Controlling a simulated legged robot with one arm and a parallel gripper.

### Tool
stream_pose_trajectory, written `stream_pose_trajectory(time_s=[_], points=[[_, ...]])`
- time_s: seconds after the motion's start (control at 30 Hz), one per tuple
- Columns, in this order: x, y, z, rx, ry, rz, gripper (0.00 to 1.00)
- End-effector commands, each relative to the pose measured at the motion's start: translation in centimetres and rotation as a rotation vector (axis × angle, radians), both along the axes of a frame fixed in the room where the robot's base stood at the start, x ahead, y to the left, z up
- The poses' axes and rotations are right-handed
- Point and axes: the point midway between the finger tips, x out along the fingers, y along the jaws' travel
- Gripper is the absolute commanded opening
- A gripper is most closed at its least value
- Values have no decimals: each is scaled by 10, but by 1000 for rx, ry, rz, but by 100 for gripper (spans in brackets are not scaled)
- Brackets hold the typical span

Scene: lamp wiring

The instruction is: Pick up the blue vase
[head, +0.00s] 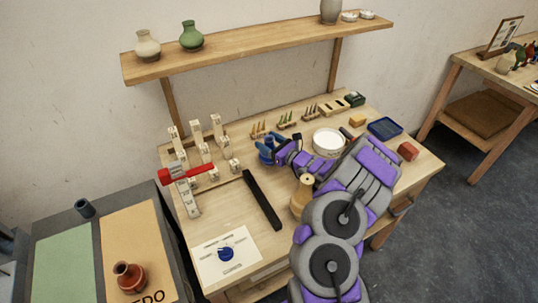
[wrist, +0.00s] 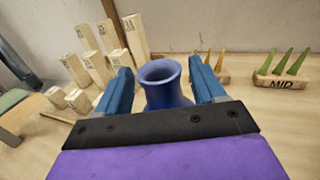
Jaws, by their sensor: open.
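The blue vase (wrist: 166,92) stands upright on the wooden table, its round open mouth facing up in the wrist view. My gripper (wrist: 160,74) is open, with one blue finger on each side of the vase. Gaps show between the fingers and the vase neck, and the vase's lower part is hidden behind the gripper's black bar. In the head view my gripper (head: 272,152) is at the table's middle-left. Vase and fingers are both blue there and hard to tell apart.
Pale wooden blocks (head: 207,140) with a red bar (head: 186,173) stand left. Pegged holders (head: 287,120) stand behind. A white bowl (head: 327,142) and blue tray (head: 384,128) are right. A black bar (head: 262,200) and paper sheet (head: 227,257) lie in front. A shelf (head: 260,47) hangs above.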

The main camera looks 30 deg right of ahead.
Motion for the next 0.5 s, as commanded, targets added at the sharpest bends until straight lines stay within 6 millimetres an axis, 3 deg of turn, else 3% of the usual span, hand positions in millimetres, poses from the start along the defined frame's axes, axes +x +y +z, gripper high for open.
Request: stream_pose_trajectory(time_s=[0.07, 0.5], points=[[0, -1, 0, 0, 0, 0, 69], [0, -2, -1, 2, 1, 0, 27]])
